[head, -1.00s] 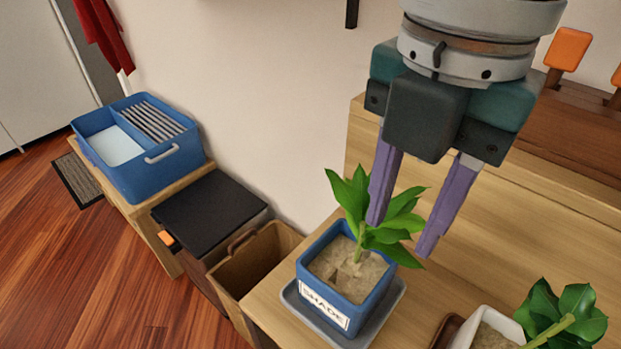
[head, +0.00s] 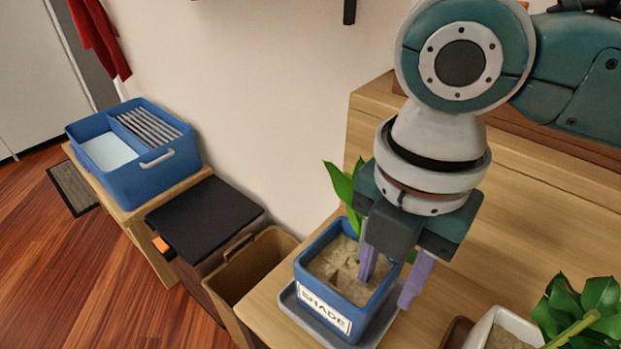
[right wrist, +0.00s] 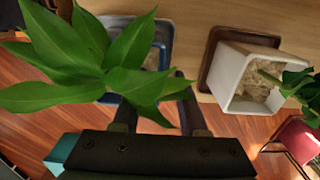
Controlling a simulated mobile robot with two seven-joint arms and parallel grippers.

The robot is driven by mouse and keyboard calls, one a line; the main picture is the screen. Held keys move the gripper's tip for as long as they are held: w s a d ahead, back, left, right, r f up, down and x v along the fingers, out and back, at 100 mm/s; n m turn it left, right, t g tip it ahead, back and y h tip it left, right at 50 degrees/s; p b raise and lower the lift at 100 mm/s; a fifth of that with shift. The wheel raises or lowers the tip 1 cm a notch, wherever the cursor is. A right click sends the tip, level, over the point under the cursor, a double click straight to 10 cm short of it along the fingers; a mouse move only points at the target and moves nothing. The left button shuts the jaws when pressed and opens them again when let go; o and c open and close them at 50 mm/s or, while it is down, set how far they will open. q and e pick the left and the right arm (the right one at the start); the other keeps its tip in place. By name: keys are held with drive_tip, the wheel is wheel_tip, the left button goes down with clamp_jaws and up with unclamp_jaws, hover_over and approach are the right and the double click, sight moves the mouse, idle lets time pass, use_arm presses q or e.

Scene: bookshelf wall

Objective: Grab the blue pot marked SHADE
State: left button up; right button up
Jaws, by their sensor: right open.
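The blue pot (head: 318,308) marked SHADE is square, filled with tan soil and a leafy green plant, and stands upright on a grey saucer (head: 297,311) on the wooden surface. My right gripper (head: 386,284) is open and points down at the pot's right side. In the head view one finger is over the soil and the other is outside the right wall, so the rim lies between them; contact cannot be told. In the right wrist view the leaves hide much of the pot, and the fingers (right wrist: 158,100) are apart. My left gripper is not in view.
A white pot (head: 477,335) with a plant stands to the right on a brown saucer. An open brown bin (head: 228,300), a black-topped box (head: 205,218) and a blue crate (head: 160,178) stand to the left. The wooden surface behind the blue pot is mostly clear.

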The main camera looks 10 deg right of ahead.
drive_tip(key=shift+c, duration=0.3)
clamp_jaws()
idle(1.0)
